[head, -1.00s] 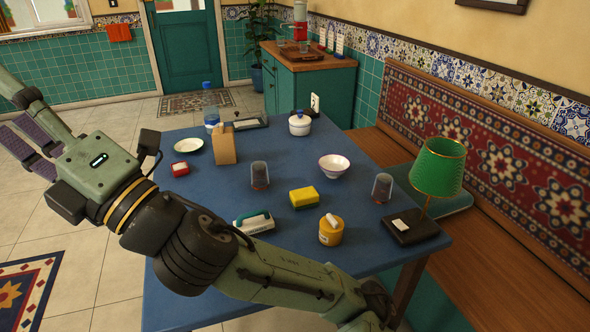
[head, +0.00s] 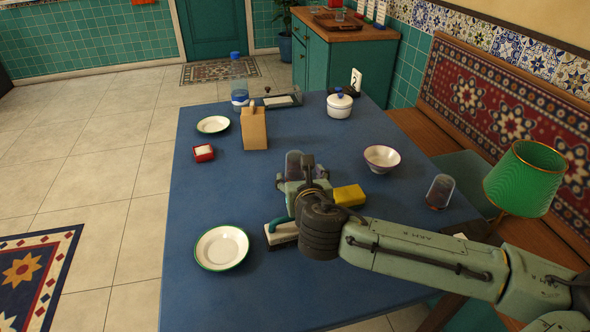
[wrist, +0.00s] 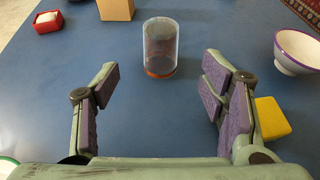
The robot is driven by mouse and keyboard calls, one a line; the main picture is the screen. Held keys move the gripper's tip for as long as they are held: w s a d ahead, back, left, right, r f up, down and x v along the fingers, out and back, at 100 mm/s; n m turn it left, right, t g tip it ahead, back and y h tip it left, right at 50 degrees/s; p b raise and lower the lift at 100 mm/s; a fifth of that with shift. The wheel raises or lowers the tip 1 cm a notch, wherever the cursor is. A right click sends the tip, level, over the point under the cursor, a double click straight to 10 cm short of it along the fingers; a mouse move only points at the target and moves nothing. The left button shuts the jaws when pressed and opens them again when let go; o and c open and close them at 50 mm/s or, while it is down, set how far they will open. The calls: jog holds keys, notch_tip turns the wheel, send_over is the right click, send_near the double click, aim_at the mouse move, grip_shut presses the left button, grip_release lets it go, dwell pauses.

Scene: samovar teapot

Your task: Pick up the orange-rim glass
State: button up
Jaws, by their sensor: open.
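The orange-rim glass (wrist: 160,45) stands upside down on the blue table, its orange rim at the bottom, in the upper middle of the wrist view. In the head view this glass (head: 293,162) shows just beyond my gripper, its lower part hidden. My gripper (wrist: 160,72) is open and empty. Its purple-padded fingers are spread to left and right, with the glass centred ahead of them and apart from them. In the head view my gripper (head: 297,182) is low over the table, partly hidden by my wrist.
A yellow sponge (head: 349,195) lies close right of my gripper; it shows by the right finger (wrist: 271,119). A brush (head: 279,236) lies under my wrist. A bowl (head: 382,158), another glass (head: 440,191) and a green lamp (head: 524,180) stand right. A paper bag (head: 254,128) stands beyond.

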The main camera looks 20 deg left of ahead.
aim_at(297, 167)
jog(key=shift+p+x, duration=0.4)
jog(key=shift+x, duration=0.8)
jog(key=shift+p+x, duration=0.9)
jog(key=shift+x, duration=2.2)
jog(key=shift+c, duration=0.2)
jog(key=c, duration=1.2)
